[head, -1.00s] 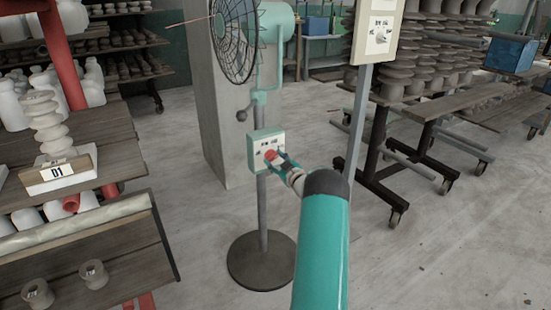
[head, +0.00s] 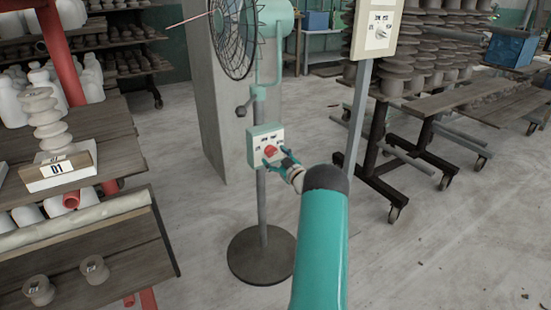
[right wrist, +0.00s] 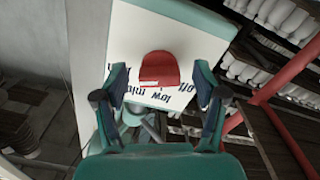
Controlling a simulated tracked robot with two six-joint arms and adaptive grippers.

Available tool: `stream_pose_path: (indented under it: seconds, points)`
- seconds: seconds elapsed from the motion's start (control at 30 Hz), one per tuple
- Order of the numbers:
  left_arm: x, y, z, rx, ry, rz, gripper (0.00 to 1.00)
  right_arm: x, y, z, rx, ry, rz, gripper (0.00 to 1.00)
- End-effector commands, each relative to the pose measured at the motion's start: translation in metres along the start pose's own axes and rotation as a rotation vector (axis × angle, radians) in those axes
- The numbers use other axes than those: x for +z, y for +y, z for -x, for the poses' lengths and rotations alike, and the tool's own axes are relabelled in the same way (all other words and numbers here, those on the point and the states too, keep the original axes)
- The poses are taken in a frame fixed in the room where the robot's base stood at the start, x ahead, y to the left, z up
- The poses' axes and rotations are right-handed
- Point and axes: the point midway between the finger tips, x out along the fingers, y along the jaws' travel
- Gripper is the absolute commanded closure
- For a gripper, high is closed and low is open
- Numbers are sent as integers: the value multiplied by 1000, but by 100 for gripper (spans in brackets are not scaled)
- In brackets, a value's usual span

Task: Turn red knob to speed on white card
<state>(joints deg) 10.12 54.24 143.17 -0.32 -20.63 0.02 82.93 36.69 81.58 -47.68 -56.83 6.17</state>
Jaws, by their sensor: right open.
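The red knob (head: 271,151) is on the pale front of a teal control box (head: 252,148) on the fan's pole. In the right wrist view the knob (right wrist: 158,68) shows with upside-down print around it, including "off" and "low". A thin white mark lies on the knob's lower edge there. My right gripper (head: 278,158) is open, its fingers (right wrist: 160,85) on either side of the knob with gaps. My left gripper is not in view.
The fan (head: 238,35) stands above the box on a round dark base (head: 262,256). Wheeled racks (head: 440,110) stand at right. Open floor lies to the front right.

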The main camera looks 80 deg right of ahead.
Motion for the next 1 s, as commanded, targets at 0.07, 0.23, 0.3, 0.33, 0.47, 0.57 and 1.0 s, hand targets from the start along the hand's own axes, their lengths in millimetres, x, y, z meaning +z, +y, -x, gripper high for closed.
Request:
stream_pose_path:
  seconds: [0.07,0.23,0.3,0.33,0.47,0.57,1.0]
  points:
    - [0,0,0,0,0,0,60,-1,0,0,0,2,1,29]
    - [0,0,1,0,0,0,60,-2,0,5,0,3,1,29]
    - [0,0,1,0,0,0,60,-2,1,12,0,2,1,29]
    - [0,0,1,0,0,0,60,-2,1,15,1,2,2,29]
    - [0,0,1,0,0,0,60,-1,1,38,2,1,0,29]
    - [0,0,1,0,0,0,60,0,1,59,2,-1,1,29]
    - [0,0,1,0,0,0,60,1,0,119,0,0,1,29]
